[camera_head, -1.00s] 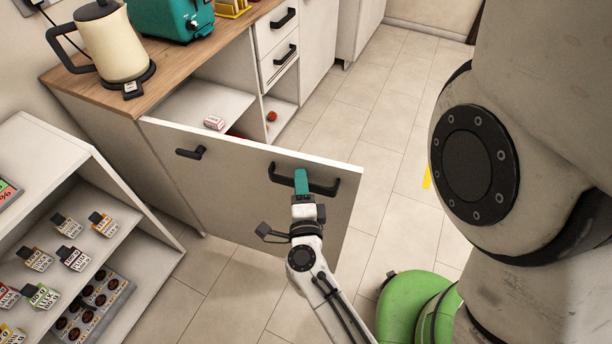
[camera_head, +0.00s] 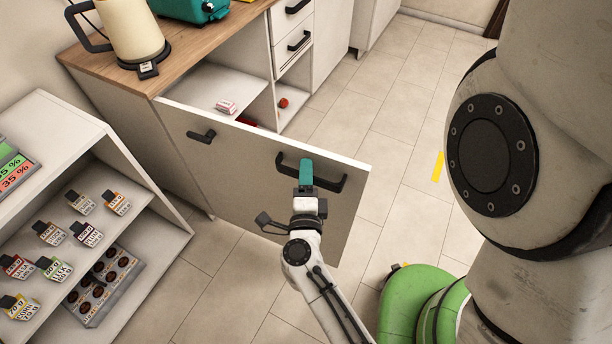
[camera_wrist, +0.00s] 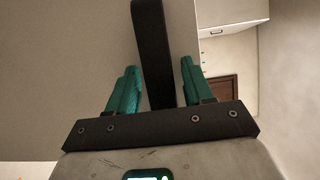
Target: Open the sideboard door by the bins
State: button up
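The sideboard door (camera_head: 240,190) is a pale panel standing swung open from the wooden-topped sideboard (camera_head: 112,75), with shelves showing behind it. A black bar handle (camera_head: 330,187) is near its free edge. A smaller black handle (camera_head: 201,136) is at its left. My gripper (camera_head: 306,170) is at the bar handle. In the wrist view the handle (camera_wrist: 153,40) runs between the two green fingers of my gripper (camera_wrist: 158,75), with narrow gaps seen beside it. The fingers stand apart and I see no firm clamp. No bins can be made out.
A white shelf unit (camera_head: 60,120) with small labelled packs stands at the left, close to the door. A cream kettle (camera_head: 130,35) and a teal appliance (camera_head: 190,8) are on the worktop. A small box (camera_head: 226,107) lies inside the sideboard.

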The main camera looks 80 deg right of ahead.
jog(key=s+a+b, duration=0.1)
jog(key=s+a, duration=0.1)
jog(key=a, duration=0.8)
jog(key=shift+a, duration=0.3)
jog(key=w+a+r+n+t+y+p, duration=0.1)
jog(key=w+a+r+n+t+y, duration=0.15)
jog(key=w+n+t+y, duration=0.6)
jog(key=w+a+f+n+t+y+p, duration=0.25)
jog(key=w+a+n+y, duration=0.4)
jog(key=n, duration=0.85)
jog(key=s+d+f+n+g+y+p, duration=0.1)
jog(key=s+d+n+g, duration=0.1)
jog(key=s+n+g, duration=0.3)
jog(key=s+d+f+n+g+y+p, duration=0.1)
jog(key=s+d+n+g, duration=0.2)
jog(key=s+n+g, duration=0.2)
jog(key=s+g, duration=0.3)
jog(key=shift+d, duration=0.3)
